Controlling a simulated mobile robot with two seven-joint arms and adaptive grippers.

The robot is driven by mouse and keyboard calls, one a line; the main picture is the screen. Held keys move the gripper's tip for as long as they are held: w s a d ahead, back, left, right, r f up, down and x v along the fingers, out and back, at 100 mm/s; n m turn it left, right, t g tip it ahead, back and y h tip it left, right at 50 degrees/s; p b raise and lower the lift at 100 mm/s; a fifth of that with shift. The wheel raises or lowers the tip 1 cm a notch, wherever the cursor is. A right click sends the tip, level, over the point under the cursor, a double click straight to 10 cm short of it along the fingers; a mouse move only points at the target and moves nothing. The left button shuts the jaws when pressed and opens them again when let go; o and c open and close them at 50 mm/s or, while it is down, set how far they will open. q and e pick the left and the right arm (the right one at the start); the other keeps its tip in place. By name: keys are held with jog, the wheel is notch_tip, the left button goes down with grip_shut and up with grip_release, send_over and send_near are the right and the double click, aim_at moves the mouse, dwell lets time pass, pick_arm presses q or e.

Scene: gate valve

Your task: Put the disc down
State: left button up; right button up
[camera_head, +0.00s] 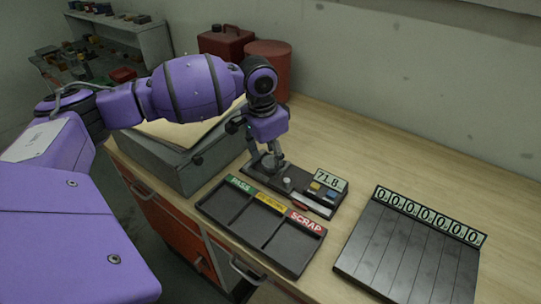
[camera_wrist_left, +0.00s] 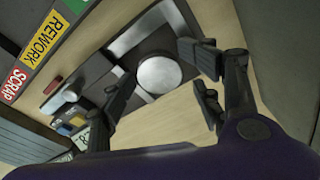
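The disc (camera_wrist_left: 160,74) is round, silvery and flat in the left wrist view. It appears to lie on the dark gauge (camera_head: 300,190), whose display reads 71.8. My left gripper (camera_head: 268,162) is low over the left part of the gauge. In the left wrist view its fingers (camera_wrist_left: 162,78) are spread on both sides of the disc, with small gaps showing. In the head view a small pale round piece shows beside the fingertips; I cannot tell if it is the disc. My right gripper is out of view.
A dark tray (camera_head: 244,207) with PASS, REWORK and SCRAP labels lies in front of the gauge, its compartments empty. A slatted panel with a row of zeros (camera_head: 405,255) is at right. A grey box (camera_head: 178,170) stands left; red containers (camera_head: 268,62) are behind. Bare bench lies at back right.

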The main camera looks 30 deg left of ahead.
aim_at(265, 164)
pick_arm(q)
jog(key=shift+s, duration=0.1)
notch_tip(265, 164, up, 13)
jog(key=s, duration=0.1)
jog(key=shift+a, duration=0.4)
